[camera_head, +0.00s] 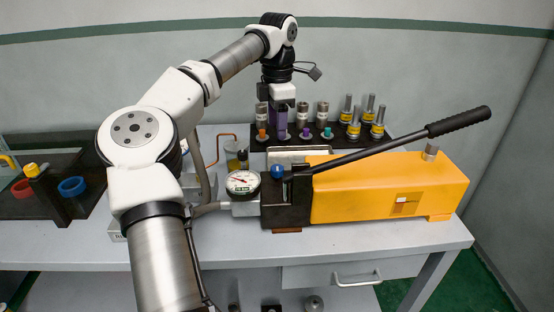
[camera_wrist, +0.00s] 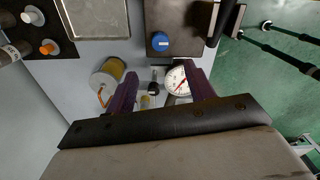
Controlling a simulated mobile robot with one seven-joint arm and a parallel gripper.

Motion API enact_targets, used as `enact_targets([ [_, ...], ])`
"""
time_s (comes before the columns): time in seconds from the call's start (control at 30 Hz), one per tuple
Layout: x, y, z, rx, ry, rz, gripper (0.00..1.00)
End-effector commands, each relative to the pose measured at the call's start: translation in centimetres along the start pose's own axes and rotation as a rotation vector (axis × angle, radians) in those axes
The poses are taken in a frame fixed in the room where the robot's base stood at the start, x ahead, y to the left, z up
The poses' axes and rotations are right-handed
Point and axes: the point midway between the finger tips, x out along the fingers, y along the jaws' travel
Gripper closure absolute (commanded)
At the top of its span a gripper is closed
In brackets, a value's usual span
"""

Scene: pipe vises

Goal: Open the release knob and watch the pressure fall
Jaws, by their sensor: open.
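The yellow hand pump (camera_head: 350,190) lies on the bench with its black lever (camera_head: 400,138) slanting up to the right. A blue knob (camera_head: 278,171) sits on its dark end block; the wrist view shows it from above (camera_wrist: 161,41). I take it to be the release knob. The round white pressure gauge (camera_head: 242,183) is left of the block; its red needle shows in the wrist view (camera_wrist: 177,80), but the reading is too small to tell. My gripper (camera_head: 282,120) has purple fingers pointing down, open and empty, above the bench. In the wrist view the knob is beyond the fingertips (camera_wrist: 160,70).
Behind the pump, a black rack (camera_head: 345,132) holds several metal fittings with coloured parts. The bench's front right surface (camera_head: 360,245) is clear.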

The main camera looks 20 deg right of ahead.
Motion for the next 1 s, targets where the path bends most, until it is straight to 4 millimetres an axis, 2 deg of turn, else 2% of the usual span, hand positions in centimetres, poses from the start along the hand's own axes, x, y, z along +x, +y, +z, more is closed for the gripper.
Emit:
enact_targets([
  [0.3,6.6,-0.1,0.0,0.003,-0.002,-0.005,0.46],
  [0.5,10.0,-0.1,0.1,0.002,-0.004,-0.004,0.46],
  [0.7,11.9,-0.1,0.1,0.002,-0.004,-0.003,0.46],
  [1.0,12.2,-0.1,0.1,0.002,-0.005,-0.002,0.46],
])
